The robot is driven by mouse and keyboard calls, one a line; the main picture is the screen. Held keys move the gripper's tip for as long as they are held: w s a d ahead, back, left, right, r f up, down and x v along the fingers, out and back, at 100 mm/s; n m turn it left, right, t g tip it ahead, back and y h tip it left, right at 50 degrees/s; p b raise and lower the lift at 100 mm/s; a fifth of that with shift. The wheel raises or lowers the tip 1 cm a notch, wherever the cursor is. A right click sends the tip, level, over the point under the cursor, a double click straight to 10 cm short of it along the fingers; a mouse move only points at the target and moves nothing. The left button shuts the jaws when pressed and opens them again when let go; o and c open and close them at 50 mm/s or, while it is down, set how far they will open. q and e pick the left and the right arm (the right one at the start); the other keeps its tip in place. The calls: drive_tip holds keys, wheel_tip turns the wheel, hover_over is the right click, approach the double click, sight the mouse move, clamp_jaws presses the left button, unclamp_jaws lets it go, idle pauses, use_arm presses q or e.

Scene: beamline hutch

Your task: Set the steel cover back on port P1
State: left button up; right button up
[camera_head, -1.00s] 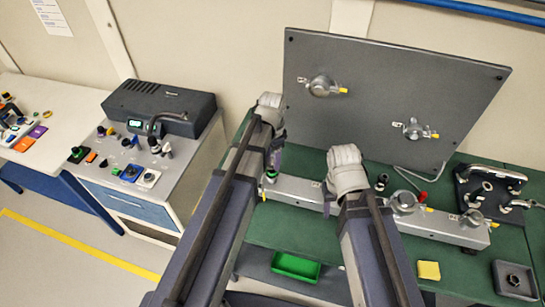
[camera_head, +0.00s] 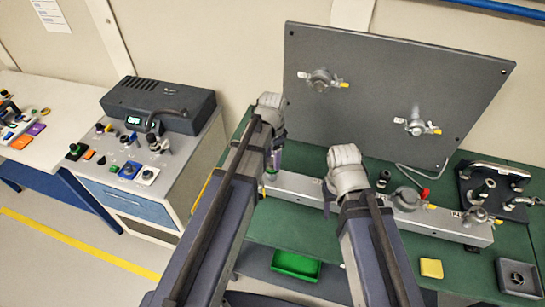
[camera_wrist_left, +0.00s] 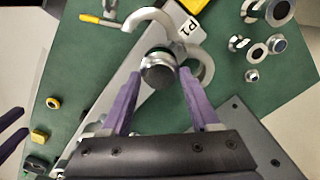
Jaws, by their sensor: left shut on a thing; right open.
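In the left wrist view, my left gripper (camera_wrist_left: 158,88) has its purple fingers shut on the steel cover (camera_wrist_left: 158,73), a short silver cylinder with a darker round face. The cover is at port P1 beside the P1 label (camera_wrist_left: 187,26); whether it is seated cannot be told. An open clamp (camera_wrist_left: 148,20) curves around there, its other half (camera_wrist_left: 203,65) to the right. In the head view, my left gripper (camera_head: 274,160) is at the left end of the grey beam (camera_head: 300,187). My right gripper's purple fingers (camera_wrist_left: 10,130) are apart at the wrist view's left edge.
A tall grey panel (camera_head: 390,80) with two clamps stands behind the beam. A clamped port (camera_head: 407,199) and a dark fixture (camera_head: 490,185) are right of my arms. A yellow block (camera_head: 431,268) and a dark square tray (camera_head: 518,278) lie on the green bench's front.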

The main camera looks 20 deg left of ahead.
use_arm(q)
drive_tip(key=shift+f+b, duration=0.45)
drive_tip(key=shift+f, duration=0.1)
drive_tip(key=o, duration=1.5)
drive_tip(key=shift+r, duration=0.1)
wheel_tip(320, 180, up, 8)
drive_tip(key=p, duration=0.8)
drive_tip(key=shift+f, duration=0.2)
